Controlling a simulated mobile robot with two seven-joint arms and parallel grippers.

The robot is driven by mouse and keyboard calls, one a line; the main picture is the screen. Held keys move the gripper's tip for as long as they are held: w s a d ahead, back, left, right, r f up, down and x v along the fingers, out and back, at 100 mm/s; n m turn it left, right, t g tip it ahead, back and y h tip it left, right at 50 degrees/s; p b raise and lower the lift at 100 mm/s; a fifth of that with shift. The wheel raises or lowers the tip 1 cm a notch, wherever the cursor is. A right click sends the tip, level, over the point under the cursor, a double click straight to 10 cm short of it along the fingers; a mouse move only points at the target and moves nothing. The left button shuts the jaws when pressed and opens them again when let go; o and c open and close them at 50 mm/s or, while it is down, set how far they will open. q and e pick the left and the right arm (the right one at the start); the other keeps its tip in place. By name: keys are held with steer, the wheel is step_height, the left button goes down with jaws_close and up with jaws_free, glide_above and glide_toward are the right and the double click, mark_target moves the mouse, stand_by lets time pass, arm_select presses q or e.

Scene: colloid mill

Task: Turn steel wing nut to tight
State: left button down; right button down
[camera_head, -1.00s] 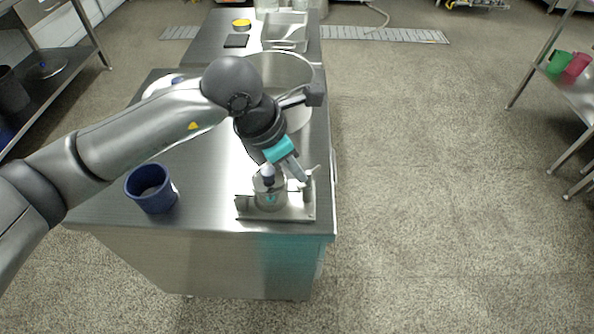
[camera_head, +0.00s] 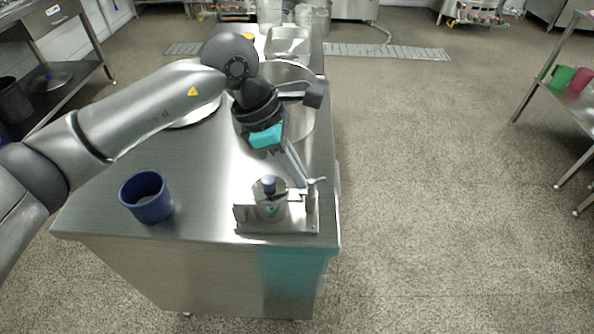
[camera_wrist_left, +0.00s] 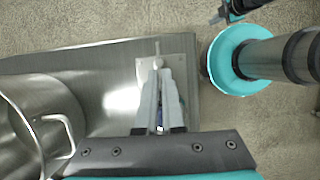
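The steel wing nut (camera_head: 316,181) sits atop a short post at the right end of a small steel mill fixture (camera_head: 270,209) on the near part of the table. My right gripper may show partly at that view's top edge.
A blue cup (camera_head: 147,197) stands on the steel table (camera_head: 205,190) left of the mill. A large steel pot (camera_head: 300,75) stands behind my left gripper. Steel trays (camera_head: 288,42) are farther back. The floor right of the table is clear.

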arm_select(q)
steer(key=c, duration=1)
jaws_free()
steer(key=shift+c, duration=0.2)
